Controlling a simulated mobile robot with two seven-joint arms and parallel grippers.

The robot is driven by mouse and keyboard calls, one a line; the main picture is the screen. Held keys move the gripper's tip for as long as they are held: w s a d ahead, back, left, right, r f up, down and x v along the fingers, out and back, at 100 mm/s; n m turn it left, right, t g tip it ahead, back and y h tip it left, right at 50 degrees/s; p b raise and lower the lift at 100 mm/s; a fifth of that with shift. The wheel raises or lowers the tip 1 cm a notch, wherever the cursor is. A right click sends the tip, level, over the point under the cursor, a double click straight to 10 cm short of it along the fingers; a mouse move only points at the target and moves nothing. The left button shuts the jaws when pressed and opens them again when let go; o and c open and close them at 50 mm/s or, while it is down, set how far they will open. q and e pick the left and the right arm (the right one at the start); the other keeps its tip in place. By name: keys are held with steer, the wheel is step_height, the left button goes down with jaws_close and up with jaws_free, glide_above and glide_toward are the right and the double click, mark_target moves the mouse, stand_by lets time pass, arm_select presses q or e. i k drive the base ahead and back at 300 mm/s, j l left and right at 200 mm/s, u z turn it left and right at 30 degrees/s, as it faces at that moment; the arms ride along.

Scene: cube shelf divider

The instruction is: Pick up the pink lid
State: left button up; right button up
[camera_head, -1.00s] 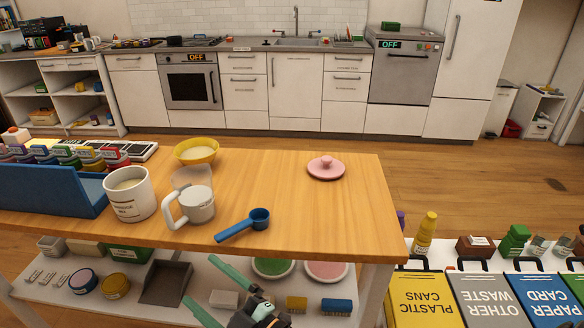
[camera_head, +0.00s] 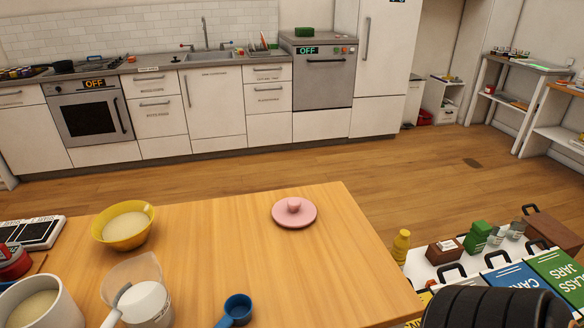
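The pink lid (camera_head: 294,213) is a round disc with a knob on top. It lies flat, knob up, on the wooden table (camera_head: 250,270) near its far right part. Nothing touches it. Neither gripper shows in the head view now. A dark, ribbed rounded part, which seems to be part of my arm, fills the lower right corner.
A yellow bowl (camera_head: 122,226), a clear measuring cup (camera_head: 140,290), a white mug (camera_head: 42,308) and a blue scoop (camera_head: 236,310) stand left and in front of the lid. Labelled bins (camera_head: 510,278) are right of the table. Table around the lid is clear.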

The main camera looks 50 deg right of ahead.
mark_target(294, 209)
steer(key=i+z, duration=0.15)
steer(key=z, duration=1.45)
steer(key=j+u, duration=0.1)
steer(key=u, duration=0.4)
steer(key=k+j+u, duration=0.1)
steer(key=u, duration=0.4)
steer(key=j+u, duration=0.1)
steer(key=u, duration=0.4)
steer(key=z, duration=1.65)
steer(key=l+z, duration=0.5)
steer(key=l, duration=0.3)
